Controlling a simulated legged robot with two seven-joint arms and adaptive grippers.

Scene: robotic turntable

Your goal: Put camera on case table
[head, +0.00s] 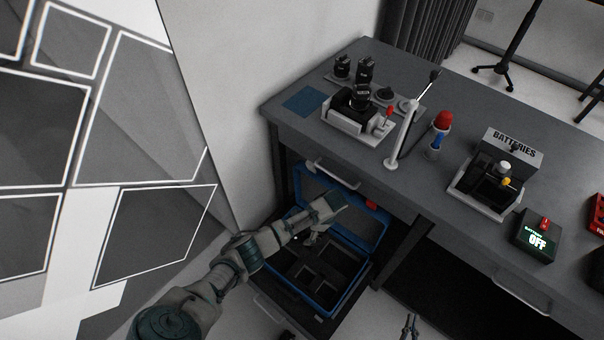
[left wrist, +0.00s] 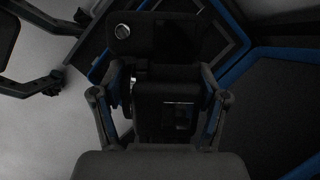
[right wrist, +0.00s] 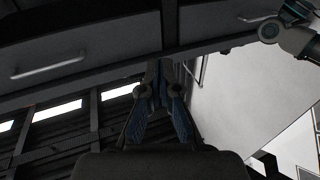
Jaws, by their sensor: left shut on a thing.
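My left gripper (head: 318,232) reaches down over the open blue-edged case (head: 345,290) below the table top. In the left wrist view, my left gripper (left wrist: 165,95) is shut on a black boxy thing, which looks like the camera (left wrist: 168,90); a small dark window shows on its face. In the head view the camera is mostly hidden by my gripper. The grey table (head: 290,120) stands above the case. My right gripper (head: 409,325) is low at the bottom edge, away from the case; its fingers look together and empty in the right wrist view (right wrist: 160,70).
A blue pad (head: 300,102) lies at the left corner. The case lid stands open.

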